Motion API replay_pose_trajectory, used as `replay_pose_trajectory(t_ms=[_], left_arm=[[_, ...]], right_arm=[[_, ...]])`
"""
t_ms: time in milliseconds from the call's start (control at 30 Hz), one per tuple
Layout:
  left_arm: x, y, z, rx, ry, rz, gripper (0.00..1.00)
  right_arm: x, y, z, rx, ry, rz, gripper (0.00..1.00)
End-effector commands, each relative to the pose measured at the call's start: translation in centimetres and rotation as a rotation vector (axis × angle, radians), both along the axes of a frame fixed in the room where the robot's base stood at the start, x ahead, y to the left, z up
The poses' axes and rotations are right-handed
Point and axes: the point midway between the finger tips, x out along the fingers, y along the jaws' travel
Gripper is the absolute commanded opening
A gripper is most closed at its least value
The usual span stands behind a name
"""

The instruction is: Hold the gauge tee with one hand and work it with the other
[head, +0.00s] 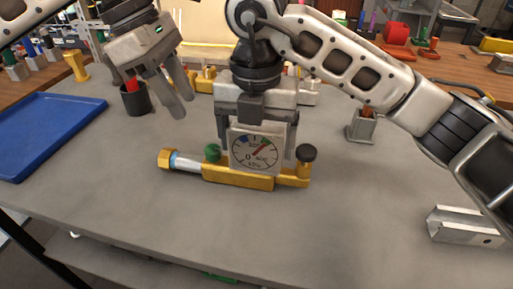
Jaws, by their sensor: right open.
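My left gripper (185,108) hangs above the bench, left of and behind the tee. Its fingers look apart and empty.
A blue tray (45,130) is at the left. Brass fittings stand behind the tee. A grey holder (361,127) and a metal channel (465,226) are at the right. The bench front is clear.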

Motion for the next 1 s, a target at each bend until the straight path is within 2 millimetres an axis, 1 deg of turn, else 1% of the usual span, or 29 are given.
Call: replay_pose_trajectory(t_ms=[33, 200, 333, 567, 600, 667, 700, 767, 800, 867, 1000], left_arm=[[0.0, 0.0, 0.0, 0.000, 0.000, 0.000, 0.36], [0.0, 0.0, 0.0, 0.000, 0.000, 0.000, 0.36], [0.0, 0.0, 0.0, 0.000, 0.000, 0.000, 0.36], [0.0, 0.0, 0.0, 0.000, 0.000, 0.000, 0.36], [0.0, 0.0, 0.0, 0.000, 0.000, 0.000, 0.36], [0.0, 0.0, 0.0, 0.000, 0.000, 0.000, 0.36], [0.0, 0.0, 0.0, 0.000, 0.000, 0.000, 0.36], [0.0, 0.0, 0.0, 0.000, 0.000, 0.000, 0.36], [0.0, 0.0, 0.0, 0.000, 0.000, -0.001, 0.47], [0.2, 0.0, 0.1, -0.002, 0.000, -0.018, 0.49], [1.0, 0.2, 1.0, -0.015, 0.002, -0.140, 0.49]], right_arm=[[0.0, 0.0, -0.8, 0.001, 0.003, 0.000, 0.84], [0.0, 0.0, -2.2, 0.001, 0.001, 0.000, 0.84], [0.0, 0.0, -2.5, 0.002, -0.002, 0.001, 0.84], [0.0, 0.0, -2.6, 0.001, -0.001, 0.001, 0.84], [0.0, 0.0, -2.6, 0.001, -0.001, 0.001, 0.72], [0.0, 0.0, -2.6, 0.001, -0.001, 0.001, 0.56], [0.0, 0.0, -2.6, 0.001, 0.000, 0.000, 0.45], [0.0, 0.0, -2.5, 0.001, 0.000, 0.000, 0.30], [0.0, 0.0, -2.5, 0.001, 0.000, 0.000, 0.30], [0.0, 0.0, -2.5, 0.001, 0.000, 0.000, 0.30], [0.0, 0.0, -2.5, 0.001, 0.000, 0.000, 0.30]])
